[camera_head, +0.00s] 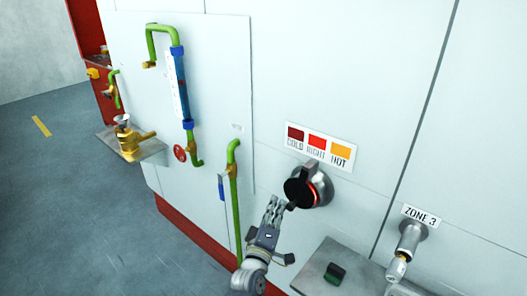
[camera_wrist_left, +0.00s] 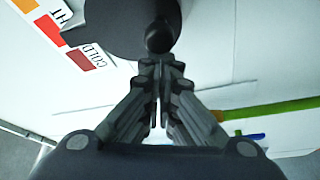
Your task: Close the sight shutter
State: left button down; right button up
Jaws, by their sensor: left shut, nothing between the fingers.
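The sight shutter (camera_head: 299,190) is a black disc on a round metal sight port (camera_head: 325,181) in the white wall. A red glow shows along the port's right side, beside the disc. A small dark knob (camera_head: 291,206) sits at the disc's lower left. My left gripper (camera_head: 279,205) is shut and empty, with its fingertips at the knob. In the left wrist view the black disc (camera_wrist_left: 120,25) fills the top. The knob (camera_wrist_left: 160,39) is just ahead of my shut fingertips (camera_wrist_left: 161,66); I cannot tell whether they touch. My right gripper is not in view.
A COLD/RIGHT/HOT colour label (camera_head: 318,146) is above the port. Green pipes (camera_head: 235,200) run on the wall to the left. A grey shelf with a dark green object (camera_head: 335,274) and a metal fitting under ZONE 3 (camera_head: 408,245) are at lower right.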

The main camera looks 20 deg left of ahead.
pick_arm(q)
jog(key=shift+s+d+f, duration=0.25)
jog(key=shift+d+f, duration=0.05)
jog(key=shift+d, duration=0.4)
